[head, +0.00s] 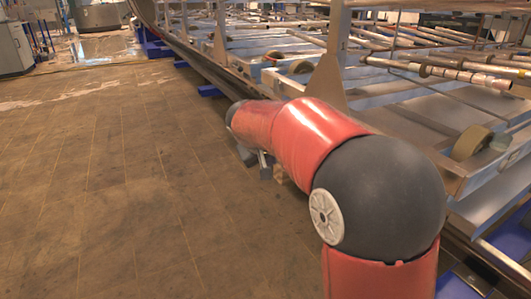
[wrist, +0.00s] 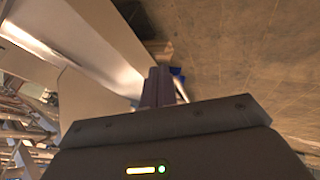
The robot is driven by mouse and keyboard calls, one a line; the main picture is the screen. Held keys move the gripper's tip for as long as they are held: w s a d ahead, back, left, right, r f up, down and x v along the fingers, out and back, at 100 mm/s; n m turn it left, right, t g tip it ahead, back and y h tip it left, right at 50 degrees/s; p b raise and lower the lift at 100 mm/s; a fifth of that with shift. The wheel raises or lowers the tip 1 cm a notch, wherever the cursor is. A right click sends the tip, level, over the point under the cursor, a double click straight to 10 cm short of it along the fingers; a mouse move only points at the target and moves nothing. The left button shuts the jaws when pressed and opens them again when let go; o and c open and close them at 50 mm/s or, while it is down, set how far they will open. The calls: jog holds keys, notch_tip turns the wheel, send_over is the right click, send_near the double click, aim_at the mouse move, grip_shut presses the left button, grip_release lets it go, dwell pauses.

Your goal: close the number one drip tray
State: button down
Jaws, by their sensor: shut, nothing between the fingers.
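My gripper (wrist: 159,74) shows in the wrist view with its two dark fingers together and nothing held between them. In the head view only a small grey part of my gripper (head: 266,166) shows below the far end of my red arm, beside the machine's lower edge. Pale flat metal panels (wrist: 98,38), which look like tray sides, lie just left of the fingers in the wrist view. I cannot tell whether the fingers touch them. Similar flat grey trays (head: 410,112) run along the machine in the head view. No number is legible, so I cannot tell which is number one.
The machine's metal frame (head: 337,30), with rods and rollers, fills the right side of the head view. A triangular bracket (head: 326,84) stands up behind my arm. The brown tiled floor (head: 110,190) at the left is open. A grey cabinet (head: 14,48) stands far left.

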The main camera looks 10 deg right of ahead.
jog(key=shift+w+d+f, duration=0.25)
jog(key=shift+w+d, duration=0.1)
jog(key=shift+d, duration=0.4)
jog(key=shift+w+d+f, duration=0.25)
jog(key=shift+w+d, duration=0.15)
jog(key=shift+d, duration=0.35)
jog(key=shift+w+d+f, duration=0.25)
jog(key=shift+w+d, duration=0.1)
jog(key=shift+d, duration=0.4)
jog(key=w+d+p, duration=0.2)
jog(key=d, duration=0.3)
jog(key=w+d+p, duration=0.1)
jog(key=d+p, duration=0.1)
jog(key=d, duration=0.4)
jog(key=w+d+p, duration=0.2)
jog(key=d+p, duration=0.1)
jog(key=d, duration=0.3)
jog(key=shift+w+d+r, duration=0.15)
jog(key=shift+w+d, duration=0.1)
jog(key=shift+w, duration=0.05)
jog(key=shift+w+d, duration=0.2)
jog(key=shift+d, duration=0.45)
